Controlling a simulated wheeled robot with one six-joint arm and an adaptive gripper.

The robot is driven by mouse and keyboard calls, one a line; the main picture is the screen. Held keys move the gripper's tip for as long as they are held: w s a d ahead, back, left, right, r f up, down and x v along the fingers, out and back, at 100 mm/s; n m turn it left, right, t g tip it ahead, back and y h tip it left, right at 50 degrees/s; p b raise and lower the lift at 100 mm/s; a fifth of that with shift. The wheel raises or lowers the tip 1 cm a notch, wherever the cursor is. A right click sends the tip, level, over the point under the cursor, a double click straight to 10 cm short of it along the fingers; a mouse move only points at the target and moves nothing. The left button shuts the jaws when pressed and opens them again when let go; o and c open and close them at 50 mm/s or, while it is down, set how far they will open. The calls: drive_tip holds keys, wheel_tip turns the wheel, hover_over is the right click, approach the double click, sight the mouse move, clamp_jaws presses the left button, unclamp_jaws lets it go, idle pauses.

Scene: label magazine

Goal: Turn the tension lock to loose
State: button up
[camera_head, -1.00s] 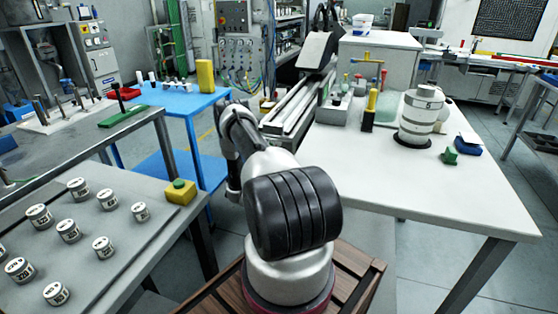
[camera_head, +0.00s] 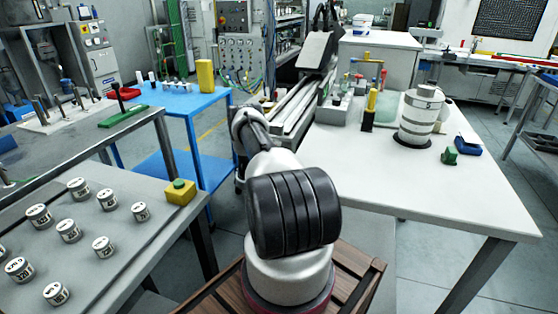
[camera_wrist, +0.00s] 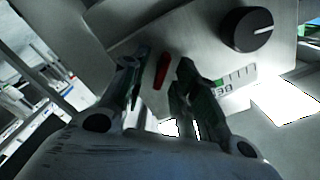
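A small red lever (camera_wrist: 161,70) sits on a grey metal panel (camera_wrist: 205,45) in the wrist view. It appears to be the tension lock, but I see no readable label on it. My gripper (camera_wrist: 157,70) is open, one finger on each side of the lever, with gaps on both sides. Whether the fingertips reach the lever's depth is hard to tell. The gripper does not show in the head view, where my arm hides it.
A black round knob (camera_wrist: 247,29) with a white mark is on the same panel, above right of the lever. A scale plate with green marks (camera_wrist: 237,80) lies below it. In the head view, a white table (camera_head: 440,185) stands right and a blue table (camera_head: 170,100) left.

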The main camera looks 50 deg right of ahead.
clamp_jaws()
drive_tip(key=shift+n, duration=0.4)
drive_tip(key=n, duration=0.5)
drive_tip(key=shift+w+n, duration=0.1)
drive_tip(key=shift+n, duration=0.3)
unclamp_jaws()
idle(0.3)
drive_tip(key=shift+a, duration=0.1)
